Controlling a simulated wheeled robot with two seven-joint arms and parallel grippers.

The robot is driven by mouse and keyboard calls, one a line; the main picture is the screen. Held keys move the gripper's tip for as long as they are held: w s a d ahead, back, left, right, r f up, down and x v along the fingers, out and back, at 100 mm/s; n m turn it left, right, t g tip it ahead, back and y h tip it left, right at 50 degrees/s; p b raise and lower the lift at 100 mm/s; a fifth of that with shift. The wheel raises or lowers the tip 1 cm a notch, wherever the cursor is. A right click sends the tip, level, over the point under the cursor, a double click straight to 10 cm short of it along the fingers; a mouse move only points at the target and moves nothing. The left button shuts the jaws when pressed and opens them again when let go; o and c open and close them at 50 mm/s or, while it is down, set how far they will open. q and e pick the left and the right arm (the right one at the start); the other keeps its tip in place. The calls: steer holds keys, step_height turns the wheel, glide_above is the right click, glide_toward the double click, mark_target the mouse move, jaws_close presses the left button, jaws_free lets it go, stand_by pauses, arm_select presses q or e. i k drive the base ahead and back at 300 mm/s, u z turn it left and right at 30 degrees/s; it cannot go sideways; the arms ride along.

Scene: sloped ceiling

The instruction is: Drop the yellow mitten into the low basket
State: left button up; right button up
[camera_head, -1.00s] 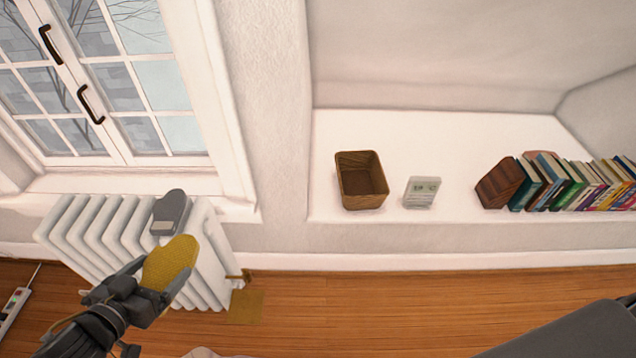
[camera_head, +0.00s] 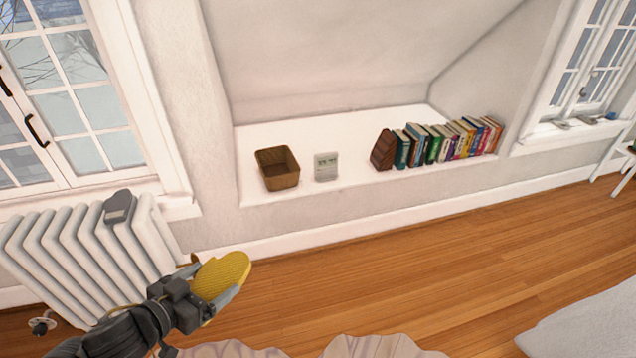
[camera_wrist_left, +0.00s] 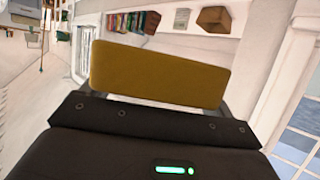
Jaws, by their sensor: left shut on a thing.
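My left gripper (camera_head: 212,297) is shut on the yellow mitten (camera_head: 222,273) and holds it in the air to the right of the radiator, over the wood floor. The mitten also fills the middle of the left wrist view (camera_wrist_left: 160,74). The low basket (camera_head: 278,170), brown and woven, stands on the white ledge of the wall niche, beyond and above the mitten in the head view, and looks empty. The basket also shows upside down at the top of the left wrist view (camera_wrist_left: 214,20). My right gripper is not in view.
A grey mitten (camera_head: 119,207) lies on the white radiator (camera_head: 70,255). The floor (camera_head: 400,260) before the niche is clear. Pale fabric lies at the bottom.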

mark_target(274, 176)
steer(key=z, duration=0.45)
steer(key=i, duration=0.45)
steer(key=z, duration=0.6)
steer(key=i, duration=1.6)
steer(key=u, duration=0.75)
steer(key=i, duration=0.95)
steer(key=u, duration=1.35)
steer(key=i, duration=0.3)
steer(key=u, duration=0.2)
